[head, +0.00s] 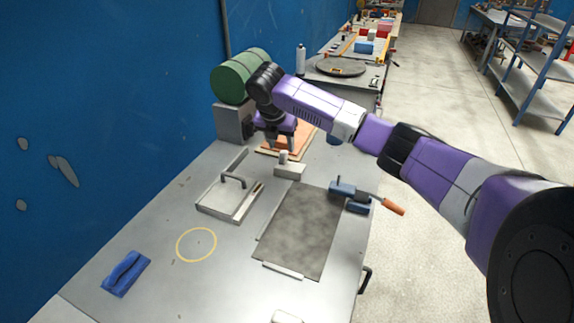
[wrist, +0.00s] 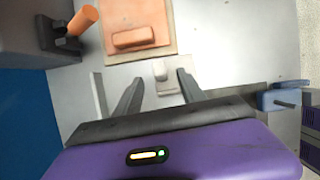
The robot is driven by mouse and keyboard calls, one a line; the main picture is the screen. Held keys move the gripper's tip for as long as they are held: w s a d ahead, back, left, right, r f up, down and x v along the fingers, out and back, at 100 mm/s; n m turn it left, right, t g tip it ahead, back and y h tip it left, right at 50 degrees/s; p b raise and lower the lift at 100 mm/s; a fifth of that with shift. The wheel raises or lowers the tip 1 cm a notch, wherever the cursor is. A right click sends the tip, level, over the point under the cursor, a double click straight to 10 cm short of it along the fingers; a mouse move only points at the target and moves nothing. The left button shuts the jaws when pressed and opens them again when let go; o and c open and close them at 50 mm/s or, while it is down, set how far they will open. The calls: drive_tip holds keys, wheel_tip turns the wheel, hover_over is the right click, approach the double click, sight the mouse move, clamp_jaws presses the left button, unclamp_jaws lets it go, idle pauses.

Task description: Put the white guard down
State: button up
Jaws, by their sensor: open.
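A small white block with an upright stub, which looks like the white guard (head: 289,171), rests on the grey bench just beyond the dark grey plate. It also shows in the wrist view (wrist: 164,76), between and beyond my finger tips. My gripper (head: 281,143) points down over the bench, just behind the guard in the head view. Its two dark fingers (wrist: 158,77) are spread apart, with nothing visibly held between them. I cannot tell the exact height of the finger tips above the guard.
A dark grey plate (head: 302,230) lies in front, with a blue clamp (head: 343,189) at its right. A handled square frame (head: 226,205), a yellow ring (head: 179,248) and a blue block (head: 126,273) lie left. An orange board (wrist: 112,12) and a green cylinder (head: 231,83) are behind.

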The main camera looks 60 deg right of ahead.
sight(283, 152)
drive_tip(key=x, duration=0.5)
drive_tip(key=shift+a+f, duration=0.1)
drive_tip(key=shift+a, duration=0.15)
drive_tip(key=shift+c, duration=0.2)
clamp_jaws()
